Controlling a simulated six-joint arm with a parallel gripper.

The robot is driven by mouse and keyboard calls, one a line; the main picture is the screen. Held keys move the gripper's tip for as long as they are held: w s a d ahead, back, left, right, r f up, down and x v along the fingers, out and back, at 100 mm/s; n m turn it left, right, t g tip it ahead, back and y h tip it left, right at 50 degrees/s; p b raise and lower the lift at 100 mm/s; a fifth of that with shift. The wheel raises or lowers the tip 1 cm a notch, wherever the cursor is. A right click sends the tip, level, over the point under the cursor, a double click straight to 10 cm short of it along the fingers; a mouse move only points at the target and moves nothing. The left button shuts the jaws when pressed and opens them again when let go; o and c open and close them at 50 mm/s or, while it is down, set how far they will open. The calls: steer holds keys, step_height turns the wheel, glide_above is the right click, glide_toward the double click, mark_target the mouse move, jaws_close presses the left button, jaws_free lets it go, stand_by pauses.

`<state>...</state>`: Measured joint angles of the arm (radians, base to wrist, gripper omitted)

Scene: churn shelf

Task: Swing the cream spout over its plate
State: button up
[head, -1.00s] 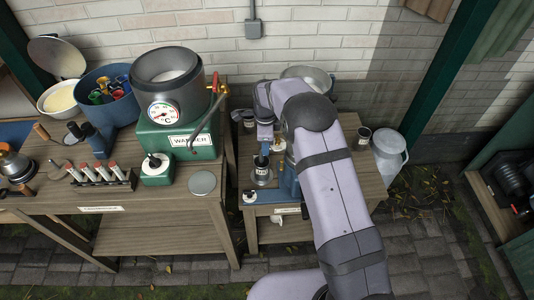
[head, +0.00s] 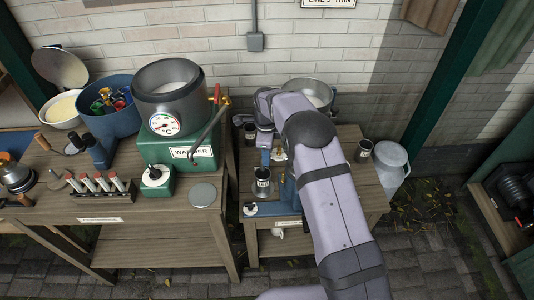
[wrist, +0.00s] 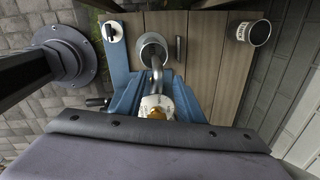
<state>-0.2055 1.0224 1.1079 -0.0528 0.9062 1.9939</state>
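I cannot tell whether that piece is the plate or a cup. In the head view a labelled tin (head: 263,183) stands left of the machine. My gripper (head: 265,150) points down just above that tin.
A blue strip with a black knob (wrist: 111,31) lies at the front corner. A labelled tin (wrist: 252,32) stands toward the wall side. The left table holds the green warmer (head: 185,150).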

steer(key=shift+s, duration=0.1)
steer(key=shift+s+r+b, duration=0.2)
steer(key=shift+r+b, duration=0.3)
steer(key=shift+r, duration=1.3)
steer(key=shift+s+r+b, duration=0.15)
steer(key=shift+r+b, duration=0.35)
steer(key=shift+r, duration=1.35)
steer(key=s+d+r+n+p, duration=0.1)
steer(key=s+d+r+n, duration=0.1)
steer(key=s+d+n, duration=0.45)
steer(key=s+d+r+n, duration=0.1)
steer(key=s+r+n, duration=0.25)
steer(key=s, duration=0.55)
steer(key=s+d+f+n, duration=0.1)
steer(key=s+n, duration=0.4)
steer(key=s, duration=0.4)
steer(key=s+d+f+n+g, duration=0.1)
steer(key=s+d+f+n, duration=0.1)
steer(key=s+n, duration=0.3)
steer(key=s+p, duration=0.1)
steer(key=s, duration=0.3)
